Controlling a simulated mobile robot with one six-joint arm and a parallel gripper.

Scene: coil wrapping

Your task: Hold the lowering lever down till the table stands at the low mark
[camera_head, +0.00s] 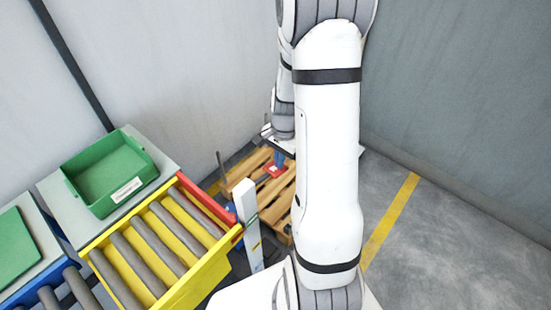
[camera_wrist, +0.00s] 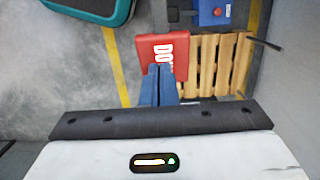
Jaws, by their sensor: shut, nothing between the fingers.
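The lowering lever's red pedal (camera_head: 272,171) shows small in the head view, over the wooden slats. In the wrist view the red pedal (camera_wrist: 165,46) carries white letters that begin "DO"; my fingers cover its lower part. My gripper (camera_wrist: 161,72) has its blue fingers shut together and empty, overlapping the pedal; I cannot tell whether they touch it. My gripper (camera_head: 281,158) also shows just above the pedal in the head view. The roller table (camera_head: 205,272) has a yellow frame and grey rollers. A white post (camera_head: 246,205) with coloured marks stands at its right corner.
A wooden pallet (camera_head: 237,178) lies beyond the post and also shows in the wrist view (camera_wrist: 209,65). A green bin (camera_head: 88,183) stands on a side table. Grey walls close the back.

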